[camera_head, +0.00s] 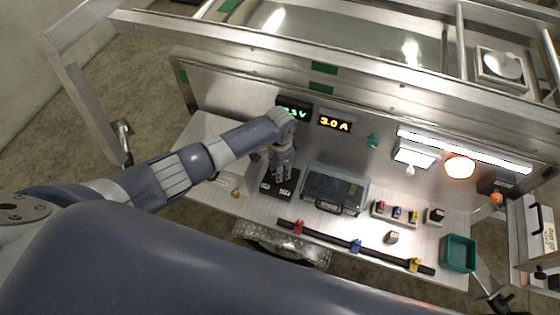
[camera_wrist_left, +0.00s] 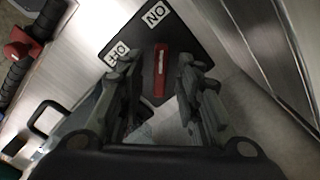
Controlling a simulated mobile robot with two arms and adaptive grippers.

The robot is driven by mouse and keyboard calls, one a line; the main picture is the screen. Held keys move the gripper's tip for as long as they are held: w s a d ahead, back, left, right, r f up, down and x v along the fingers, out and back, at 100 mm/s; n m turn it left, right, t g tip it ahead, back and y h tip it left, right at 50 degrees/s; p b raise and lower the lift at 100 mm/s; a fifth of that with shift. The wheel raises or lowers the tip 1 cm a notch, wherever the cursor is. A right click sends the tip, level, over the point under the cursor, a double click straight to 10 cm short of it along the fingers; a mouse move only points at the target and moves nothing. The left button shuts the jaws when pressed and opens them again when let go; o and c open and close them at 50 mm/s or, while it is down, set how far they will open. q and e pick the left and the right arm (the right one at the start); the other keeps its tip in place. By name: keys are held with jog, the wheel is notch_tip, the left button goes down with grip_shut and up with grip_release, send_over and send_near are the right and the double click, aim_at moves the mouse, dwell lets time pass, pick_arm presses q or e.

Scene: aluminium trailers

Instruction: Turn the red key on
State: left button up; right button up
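The red key (camera_wrist_left: 160,72) is a narrow red bar on a black switch plate (camera_wrist_left: 182,35) in the left wrist view. Its long side runs up the picture. A white ON label (camera_wrist_left: 155,14) lies beyond its upper end, and a white OFF label (camera_wrist_left: 117,53) lies to its upper left. My left gripper (camera_wrist_left: 154,70) is open, one finger on each side of the key, with a gap on both sides. In the head view the left gripper (camera_head: 281,168) points down over the black switch plate (camera_head: 265,187) and hides the key. My right gripper is not in view.
A clear-lidded case (camera_head: 335,188) stands just right of the switch plate. A black bar (camera_head: 325,237) with coloured clamps lies along the front. Green (camera_head: 293,110) and amber (camera_head: 334,123) displays are on the panel behind. A green bin (camera_head: 459,253) stands at the right.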

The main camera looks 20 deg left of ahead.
pick_arm(q)
notch_tip(320, 180, up, 12)
jog(key=shift+f, duration=0.2)
dwell(0.5)
